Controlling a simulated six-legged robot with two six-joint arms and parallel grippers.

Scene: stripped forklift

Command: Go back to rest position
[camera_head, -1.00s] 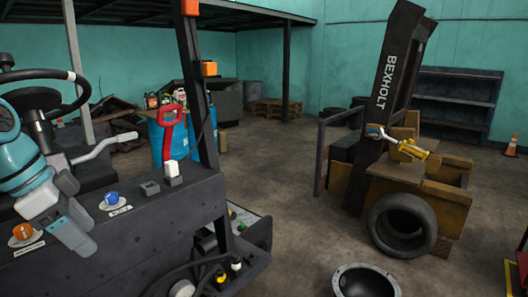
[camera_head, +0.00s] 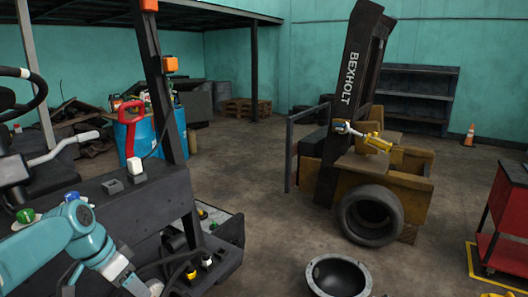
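My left arm comes in at the lower left, a teal link ending in a grey gripper (camera_head: 118,272). The gripper is low in front of the dark console, close to the bottom edge of the picture. Its fingertips are hard to make out, and I cannot tell whether it is open or shut. I see nothing held in it. My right gripper is out of view.
A steering wheel (camera_head: 40,95) is at the left. Cables and a bowl-shaped part (camera_head: 338,276) lie low in front. A yellow forklift (camera_head: 400,190) with a black tyre (camera_head: 370,216) stands right of centre. A red cart (camera_head: 508,215) is at the right. Open floor lies between.

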